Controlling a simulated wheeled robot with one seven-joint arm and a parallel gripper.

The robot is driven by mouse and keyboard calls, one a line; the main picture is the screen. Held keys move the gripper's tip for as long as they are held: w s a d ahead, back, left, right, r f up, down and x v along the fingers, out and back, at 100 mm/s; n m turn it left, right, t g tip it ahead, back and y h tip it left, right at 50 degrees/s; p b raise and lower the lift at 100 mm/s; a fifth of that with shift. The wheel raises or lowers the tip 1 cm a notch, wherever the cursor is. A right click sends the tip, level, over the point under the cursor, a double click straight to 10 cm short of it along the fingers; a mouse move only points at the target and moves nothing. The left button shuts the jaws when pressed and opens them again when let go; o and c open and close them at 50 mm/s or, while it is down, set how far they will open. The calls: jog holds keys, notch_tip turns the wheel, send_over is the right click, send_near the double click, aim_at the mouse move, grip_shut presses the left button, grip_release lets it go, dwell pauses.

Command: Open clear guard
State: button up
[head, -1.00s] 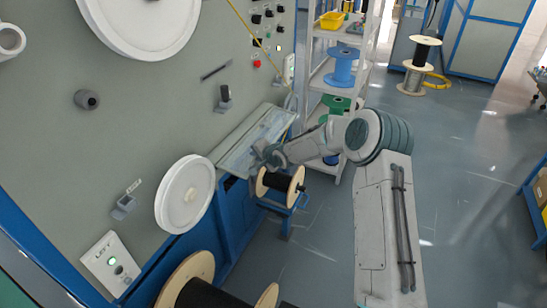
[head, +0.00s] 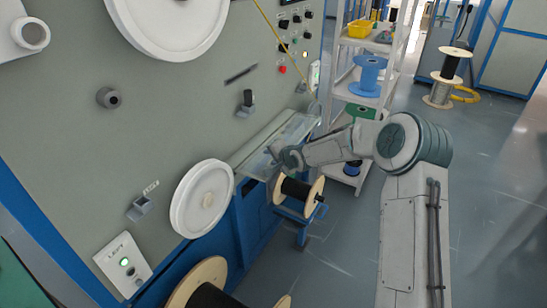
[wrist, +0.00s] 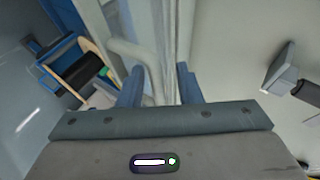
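The clear guard (head: 262,152) is a see-through panel on a ledge along the machine's front. It looks flat and closed in the head view. My gripper (head: 280,160) is at the guard's near right edge, just above a black spool. In the wrist view my gripper (wrist: 158,76) has its two blue-grey fingers apart. A pale curved bar (wrist: 135,50), which looks like the guard's handle, lies ahead of the fingers and runs partly between them. I cannot tell whether the fingers touch it.
The black spool (head: 297,188) with wooden flanges sits below my gripper and also shows in the wrist view (wrist: 85,75). A white wheel (head: 202,198) sticks out of the panel at left. A shelf rack (head: 352,98) stands behind my arm. The floor (head: 480,210) at right is clear.

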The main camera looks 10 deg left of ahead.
jog(key=shift+d, duration=0.25)
jog(key=shift+s+d+r, duration=0.15)
jog(key=shift+d, duration=0.1)
jog(key=b+v, duration=0.1)
jog(key=v, duration=1.2)
jog(key=shift+a, duration=0.15)
jog(key=shift+s, duration=0.1)
jog(key=s+d+r+n+g+h, duration=0.1)
jog(key=s+d+r+n+h, duration=0.1)
jog(key=s+d, duration=0.4)
jog(key=s+d+r+n+g+h, duration=0.2)
jog(key=s+d, duration=0.4)
jog(key=s, duration=1.1)
jog(key=s+d+r+n+g+h, duration=0.2)
jog(key=s+d, duration=0.4)
jog(key=s, duration=0.6)
jog(key=shift+r+n+h, duration=0.45)
jog(key=shift+n+h, duration=0.05)
jog(key=shift+h, duration=0.1)
